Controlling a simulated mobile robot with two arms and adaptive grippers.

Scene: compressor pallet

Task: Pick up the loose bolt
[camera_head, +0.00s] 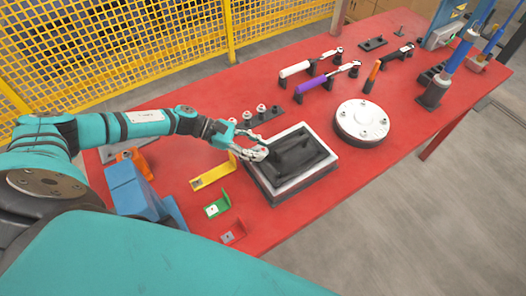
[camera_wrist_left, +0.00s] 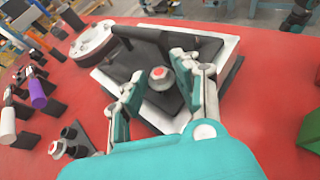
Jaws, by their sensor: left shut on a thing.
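The loose bolt (camera_wrist_left: 160,77) has a pale metal head with a red dot on top. It sits between the two fingers of my left gripper (camera_wrist_left: 158,70) in the left wrist view, over the black pallet. My left gripper (camera_head: 262,152) is shut on it at the left edge of the pallet in the head view. The fingers cover most of the bolt in the head view, and its lower end is hidden. The pallet (camera_head: 319,170) has a light rim and a raised black centre. My right gripper is not in view.
A black rack with several bolts (camera_head: 261,109) stands behind the pallet. A round white part (camera_head: 361,118) is to the right. Yellow (camera_head: 210,175), green (camera_head: 217,204) and red (camera_head: 233,231) brackets lie to the left. The red table's front right is clear.

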